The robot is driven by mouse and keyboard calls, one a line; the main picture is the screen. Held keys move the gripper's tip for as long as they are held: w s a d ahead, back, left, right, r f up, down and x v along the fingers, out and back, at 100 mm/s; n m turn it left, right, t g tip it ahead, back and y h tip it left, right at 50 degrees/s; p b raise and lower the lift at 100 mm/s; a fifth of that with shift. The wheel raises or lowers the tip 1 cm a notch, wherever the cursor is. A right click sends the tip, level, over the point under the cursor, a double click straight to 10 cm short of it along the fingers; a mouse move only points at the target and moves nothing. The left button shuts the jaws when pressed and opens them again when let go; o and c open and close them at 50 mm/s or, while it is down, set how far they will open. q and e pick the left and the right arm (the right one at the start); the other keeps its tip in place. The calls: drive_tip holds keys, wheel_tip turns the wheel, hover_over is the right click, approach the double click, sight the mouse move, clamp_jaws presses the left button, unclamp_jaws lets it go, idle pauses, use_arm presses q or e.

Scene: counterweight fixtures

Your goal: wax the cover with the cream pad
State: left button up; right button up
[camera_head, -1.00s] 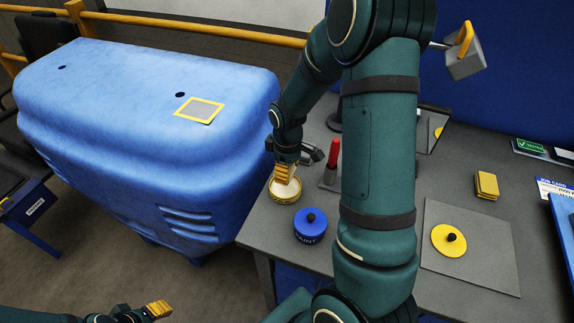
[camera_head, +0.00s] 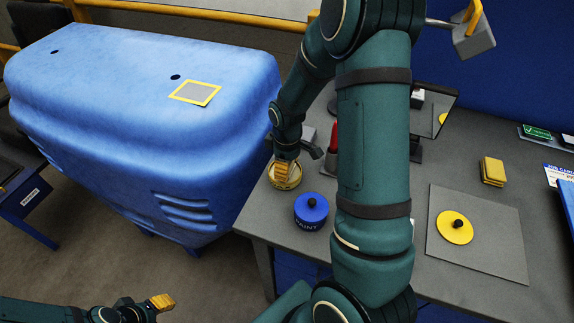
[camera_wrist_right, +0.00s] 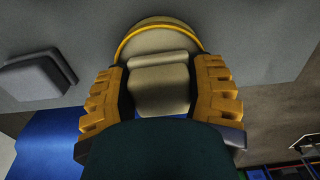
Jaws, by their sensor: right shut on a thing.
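The cover is the large blue moulded shell (camera_head: 110,100) at the left of the head view, with a yellow-framed grey square (camera_head: 196,92) on its top. My right gripper (camera_head: 284,178) reaches down at a round yellow-rimmed tin (camera_head: 294,184) on the bench's near left corner. In the wrist view the right gripper (camera_wrist_right: 160,95) is shut on the cream pad (camera_wrist_right: 160,88), one finger on each side. The pad's far end is over or in the tin (camera_wrist_right: 126,42); contact is unclear. My left gripper (camera_head: 160,303) is low at bottom left, away from everything; its opening is unclear.
A blue lidded paint tin (camera_head: 311,211) stands close to the yellow-rimmed tin. A red-handled tool (camera_head: 333,137) stands behind, partly hidden by my arm. A yellow disc (camera_head: 455,228) lies on a grey mat (camera_head: 500,255); yellow blocks (camera_head: 492,171) lie beyond it.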

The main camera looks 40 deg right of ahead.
drive_tip(key=shift+f+b, duration=0.35)
drive_tip(key=shift+f, duration=0.1)
idle(0.7)
drive_tip(key=shift+s+f, duration=0.15)
idle(1.5)
drive_tip(key=shift+r+p, duration=2.5)
drive_tip(key=shift+r, duration=1.1)
